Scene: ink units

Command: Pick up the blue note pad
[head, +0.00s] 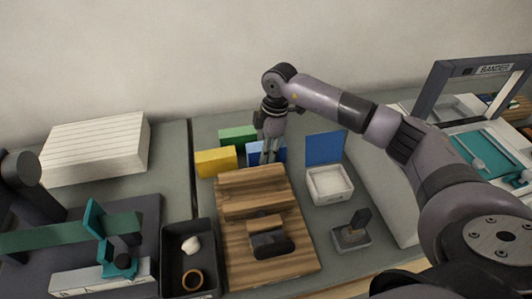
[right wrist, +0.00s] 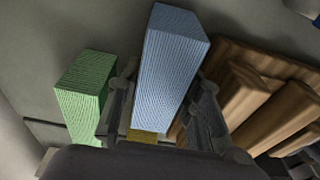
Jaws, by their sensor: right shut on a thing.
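The blue note pad (head: 253,153) is a block of ribbed sheets behind the wooden stand, between the yellow pad and my right gripper (head: 269,157). My right gripper reaches down from above and is shut on the pad. In the right wrist view the blue pad (right wrist: 172,58) stands between the two fingers of my right gripper (right wrist: 165,110). I cannot tell whether the pad still touches the table. My left gripper is not in view.
A yellow pad (head: 216,162) and a green pad (head: 238,137) stand close by. The wooden stand (head: 255,205) is just in front. An open white box with a blue lid (head: 325,149) is to the right. A black tray (head: 203,235) and a paper stack (head: 97,146) are left.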

